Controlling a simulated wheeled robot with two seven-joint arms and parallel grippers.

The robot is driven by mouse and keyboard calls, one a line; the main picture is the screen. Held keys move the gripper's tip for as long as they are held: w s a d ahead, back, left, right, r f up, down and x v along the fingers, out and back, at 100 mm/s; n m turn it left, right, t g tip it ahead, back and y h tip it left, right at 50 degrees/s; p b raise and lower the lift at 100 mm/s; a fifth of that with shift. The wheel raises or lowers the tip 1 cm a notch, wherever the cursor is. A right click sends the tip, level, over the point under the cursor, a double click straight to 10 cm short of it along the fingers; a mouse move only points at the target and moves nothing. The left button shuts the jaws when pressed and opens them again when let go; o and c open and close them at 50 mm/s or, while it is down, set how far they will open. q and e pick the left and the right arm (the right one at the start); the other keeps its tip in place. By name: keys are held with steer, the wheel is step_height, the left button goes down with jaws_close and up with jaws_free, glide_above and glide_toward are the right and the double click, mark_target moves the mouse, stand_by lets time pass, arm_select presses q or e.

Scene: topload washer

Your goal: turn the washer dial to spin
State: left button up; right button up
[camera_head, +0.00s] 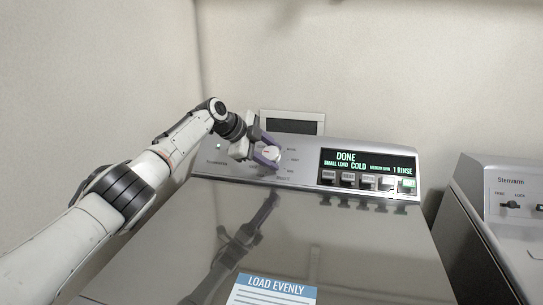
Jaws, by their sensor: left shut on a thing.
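The washer (352,240) stands in front of me with its glossy lid shut. Its control panel runs along the back. The round, pale dial (271,154) is on the left part of the panel, with small labels around it too small to read. My left gripper (268,155) reaches in from the left and is shut on the dial, one finger above and one below it. The display (367,162) reads DONE, SMALL LOAD, COLD and 1 RINSE. My right gripper does not show.
Several buttons (346,181) sit below the display, the rightmost one lit green. A blue and white LOAD EVENLY label (273,289) is on the lid. A second machine (484,240) stands at the right, beyond a narrow gap. A framed panel (292,123) is on the wall behind.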

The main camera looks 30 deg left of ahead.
arm_select(q)
steer(key=shift+a+f+m+g, duration=0.1)
steer(key=shift+f+m+g, duration=0.05)
steer(key=shift+m+g, duration=0.2)
stand_by(0.3)
steer(key=o, duration=1.1)
steer(key=shift+c, duration=0.2)
steer(key=shift+s+a+r, duration=0.2)
steer(key=shift+s+r, duration=0.15)
steer(key=shift+r, duration=0.05)
steer(key=b+v, duration=0.1)
steer(key=v, duration=0.8)
steer(key=shift+s+b, duration=0.2)
steer(key=shift+b, duration=0.15)
